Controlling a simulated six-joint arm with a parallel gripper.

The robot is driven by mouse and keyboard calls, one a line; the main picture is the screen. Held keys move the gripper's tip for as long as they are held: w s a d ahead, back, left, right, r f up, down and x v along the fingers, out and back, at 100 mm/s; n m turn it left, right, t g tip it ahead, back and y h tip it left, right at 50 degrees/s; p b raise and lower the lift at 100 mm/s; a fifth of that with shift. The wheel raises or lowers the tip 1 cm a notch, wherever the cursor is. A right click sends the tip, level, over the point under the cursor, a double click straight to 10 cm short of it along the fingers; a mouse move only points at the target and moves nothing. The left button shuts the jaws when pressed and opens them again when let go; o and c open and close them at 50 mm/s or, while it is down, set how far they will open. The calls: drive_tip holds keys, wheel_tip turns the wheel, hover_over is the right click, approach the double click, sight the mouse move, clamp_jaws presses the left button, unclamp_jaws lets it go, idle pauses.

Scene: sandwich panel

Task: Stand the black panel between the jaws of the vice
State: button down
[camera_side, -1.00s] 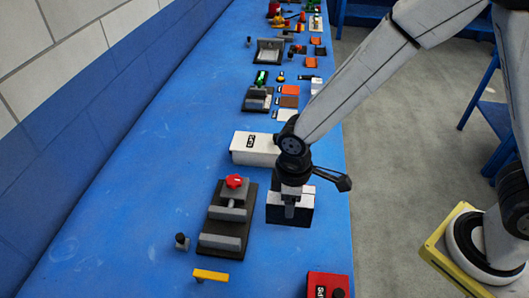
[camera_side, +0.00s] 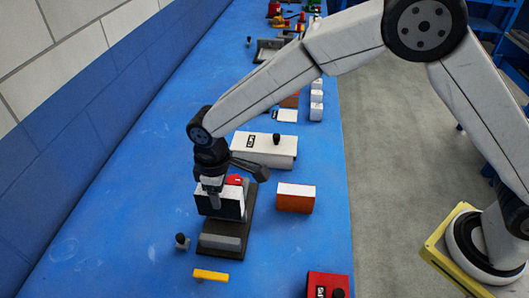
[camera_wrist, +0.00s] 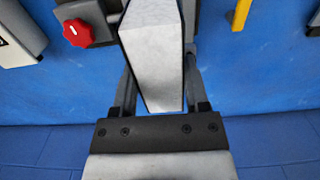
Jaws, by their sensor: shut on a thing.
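The black panel (camera_side: 230,206) hangs upright in my gripper (camera_side: 213,193), with its black face towards the side camera. In the wrist view the panel (camera_wrist: 153,55) shows its pale edge between the two fingers (camera_wrist: 158,88). The vice has a dark base (camera_side: 239,225), a grey front jaw (camera_side: 220,242) and a red knob (camera_side: 235,179). In the side view the panel appears over the vice, behind the front jaw; the panel and gripper hide the other jaw. I cannot tell how high the panel is. The red knob (camera_wrist: 77,32) is left of the panel in the wrist view.
An orange panel with a white top (camera_side: 295,198) stands right of the vice. A white box (camera_side: 265,148) lies behind. A small black knob (camera_side: 182,241) and a yellow bar (camera_side: 210,275) are at the front left, a red box (camera_side: 327,285) at the front right.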

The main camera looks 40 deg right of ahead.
drive_tip(key=shift+w+a, duration=0.1)
drive_tip(key=shift+a, duration=0.1)
drive_tip(key=shift+f, duration=0.15)
hover_over(225, 231)
drive_tip(key=shift+f, duration=2.3)
drive_tip(key=shift+f, duration=2.05)
idle(1.4)
unclamp_jaws()
idle(0.4)
drive_tip(key=shift+r, duration=0.1)
